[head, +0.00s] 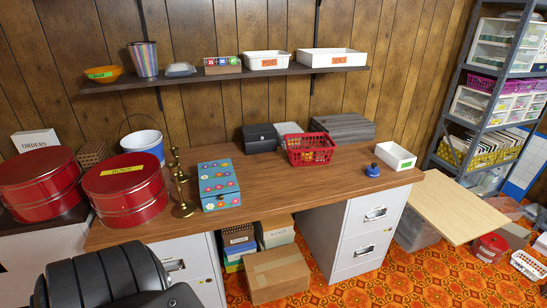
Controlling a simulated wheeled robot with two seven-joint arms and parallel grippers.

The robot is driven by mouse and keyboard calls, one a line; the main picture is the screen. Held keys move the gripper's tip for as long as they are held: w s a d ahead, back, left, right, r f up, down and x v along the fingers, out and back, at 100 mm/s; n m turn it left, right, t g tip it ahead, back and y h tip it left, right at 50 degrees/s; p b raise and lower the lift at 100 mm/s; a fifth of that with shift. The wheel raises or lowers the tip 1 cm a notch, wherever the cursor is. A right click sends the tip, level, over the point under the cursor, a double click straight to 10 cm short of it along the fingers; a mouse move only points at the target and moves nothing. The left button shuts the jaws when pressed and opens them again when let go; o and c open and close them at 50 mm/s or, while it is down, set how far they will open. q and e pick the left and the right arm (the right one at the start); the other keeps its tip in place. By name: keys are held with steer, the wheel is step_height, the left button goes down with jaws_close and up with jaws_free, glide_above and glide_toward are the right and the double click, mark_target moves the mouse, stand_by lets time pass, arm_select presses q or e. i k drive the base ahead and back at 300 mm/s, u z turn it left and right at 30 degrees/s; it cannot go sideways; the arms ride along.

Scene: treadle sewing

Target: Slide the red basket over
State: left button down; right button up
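The red basket (310,155) is an open plastic lattice basket with small yellowish things inside. It stands upright on the brown wooden desk top (270,176), right of the middle. A dark box (259,138) is close on its left and a grey ribbed case (343,127) is behind it to the right. I cannot tell whether the basket touches either of them. Neither of my grippers is in view, and nothing holds the basket. A dark part of my own arm shows at the lower left.
A flowered blue box (218,186), brass candlesticks (182,192) and red round tins (125,186) stand left. Bare desk lies in front of the basket. A shelf (225,78) hangs above.

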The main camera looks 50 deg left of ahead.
mark_target(295, 156)
steer(key=k, duration=0.55)
steer(key=z, duration=0.6)
steer(key=i, duration=2.2)
steer(key=u, duration=1.45)
steer(key=i, duration=0.7)
steer(key=u, duration=0.7)
